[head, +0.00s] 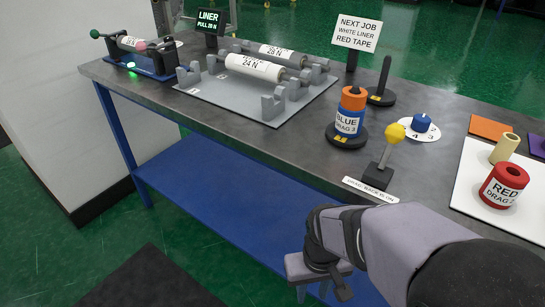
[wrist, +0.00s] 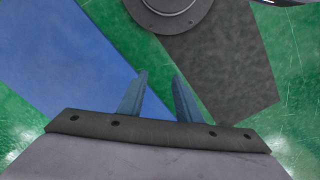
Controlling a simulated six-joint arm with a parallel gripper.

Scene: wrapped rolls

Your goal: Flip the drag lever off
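The drag lever (head: 385,155) stands near the front edge of the table in the head view. It has a yellow ball knob (head: 394,133) on a grey shaft and a dark base (head: 378,176). The shaft leans up and to the right. The lever is not in the wrist view.
A red roll (head: 503,188) stands on a white mat at right. Grey roller stands (head: 272,108) fill the left. The table front between is clear.

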